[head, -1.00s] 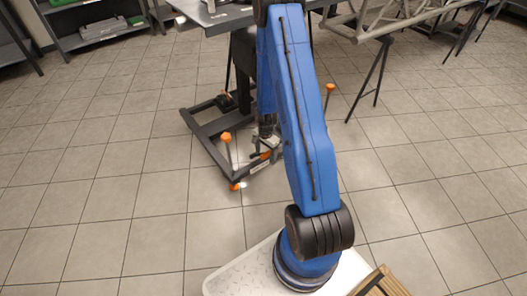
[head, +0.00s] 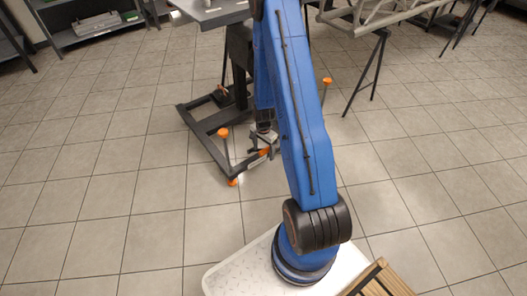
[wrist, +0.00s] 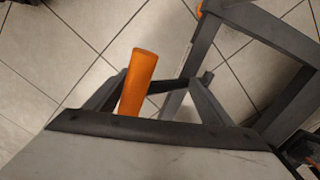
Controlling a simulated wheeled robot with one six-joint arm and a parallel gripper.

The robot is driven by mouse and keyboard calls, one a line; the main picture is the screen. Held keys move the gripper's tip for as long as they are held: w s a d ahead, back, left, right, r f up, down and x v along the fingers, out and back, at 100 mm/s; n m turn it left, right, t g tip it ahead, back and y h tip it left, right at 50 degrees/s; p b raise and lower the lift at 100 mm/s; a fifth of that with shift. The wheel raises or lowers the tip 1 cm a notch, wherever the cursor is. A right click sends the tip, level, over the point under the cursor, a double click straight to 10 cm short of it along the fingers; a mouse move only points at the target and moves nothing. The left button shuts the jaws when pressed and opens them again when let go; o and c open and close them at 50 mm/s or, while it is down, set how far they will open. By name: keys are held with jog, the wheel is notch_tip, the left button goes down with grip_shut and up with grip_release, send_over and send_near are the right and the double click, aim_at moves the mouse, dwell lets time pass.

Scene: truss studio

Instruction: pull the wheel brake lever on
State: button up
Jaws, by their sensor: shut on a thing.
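The orange brake lever (wrist: 138,82) stands between the fingers of my gripper (wrist: 158,88) in the wrist view, close to the left finger. My gripper is shut on it. In the head view my gripper (head: 262,142) is low at the near end of the dark wheeled stand frame (head: 203,143), and an orange part of the lever (head: 264,152) shows beside the fingers. My blue arm hides part of the stand. The lever's lower end and pivot are hidden behind the gripper in the wrist view.
An orange-topped post (head: 223,132) rises on the frame left of my gripper, and another orange knob (head: 327,80) shows right of my arm. A grey tabletop (head: 212,14) is above. A truss (head: 372,14) on black trestle legs stands at right. The tiled floor (head: 120,190) at left is clear.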

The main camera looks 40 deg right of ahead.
notch_tip(320, 180, up, 17)
jog(key=shift+w+f, duration=0.1)
jog(key=c, duration=0.5)
